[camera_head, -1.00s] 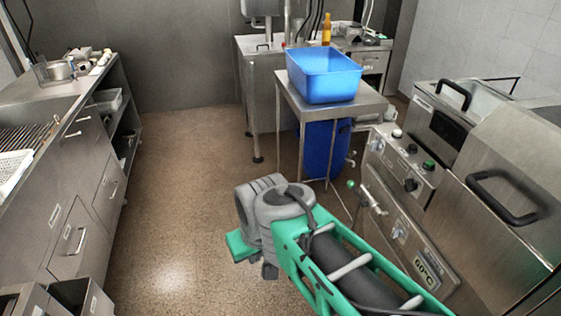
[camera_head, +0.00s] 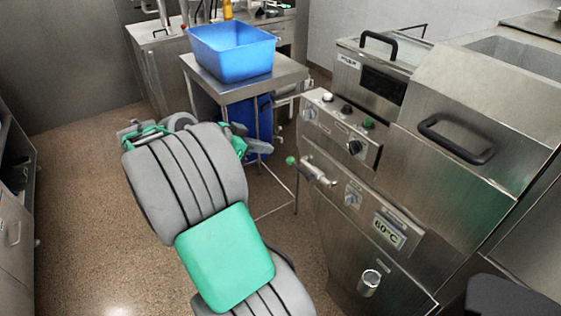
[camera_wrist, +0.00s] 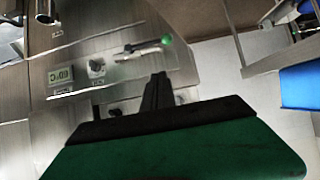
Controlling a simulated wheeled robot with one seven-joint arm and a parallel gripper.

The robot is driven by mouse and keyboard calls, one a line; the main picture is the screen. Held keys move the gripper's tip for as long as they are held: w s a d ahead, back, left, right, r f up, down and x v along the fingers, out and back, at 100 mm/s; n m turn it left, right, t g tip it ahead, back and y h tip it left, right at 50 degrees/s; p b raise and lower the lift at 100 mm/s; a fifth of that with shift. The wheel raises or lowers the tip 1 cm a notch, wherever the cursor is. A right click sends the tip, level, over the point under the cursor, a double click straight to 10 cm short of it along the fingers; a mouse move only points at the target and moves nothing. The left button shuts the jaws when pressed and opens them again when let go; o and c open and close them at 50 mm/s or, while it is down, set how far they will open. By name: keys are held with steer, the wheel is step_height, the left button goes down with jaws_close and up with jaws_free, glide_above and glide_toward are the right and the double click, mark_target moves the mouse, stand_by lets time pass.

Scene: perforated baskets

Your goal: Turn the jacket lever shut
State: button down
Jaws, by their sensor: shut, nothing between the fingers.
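The jacket lever (camera_head: 314,171) sits on the front of the steel machine, below the knob panel. It is a metal valve with a green ball (camera_head: 290,160) at the left end of its handle. In the wrist view the lever (camera_wrist: 140,47) lies beyond my fingers, with its green ball to the right. My gripper (camera_wrist: 157,82) is shut and empty, pointing toward the machine front. It appears apart from the lever. In the head view my arm hides most of the gripper.
A display reading 60°C (camera_head: 389,231) and a dial (camera_head: 353,194) are beside the lever. A metal spout (camera_head: 370,282) juts out lower down. A steel table (camera_head: 225,90) with a blue basket (camera_head: 235,50) stands behind. The floor at left is clear.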

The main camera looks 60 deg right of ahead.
glide_above(290, 162)
steer(key=a, duration=0.3)
step_height(290, 162, down, 6)
steer(key=shift+s+d+f+p, duration=0.2)
steer(key=shift+f+p, duration=0.05)
steer(key=shift+f, duration=0.3)
steer(key=shift+s+d+f+p, duration=0.15)
steer(key=shift+s+f+p, duration=0.1)
steer(key=shift+f, duration=0.8)
steer(key=shift+d, duration=0.2)
steer(key=shift+a, duration=0.1)
steer(key=shift+w, duration=0.1)
steer(key=shift+w+f, duration=0.1)
steer(key=shift+s+f+y, duration=0.1)
steer(key=shift+s+y, duration=0.1)
steer(key=shift+y, duration=0.1)
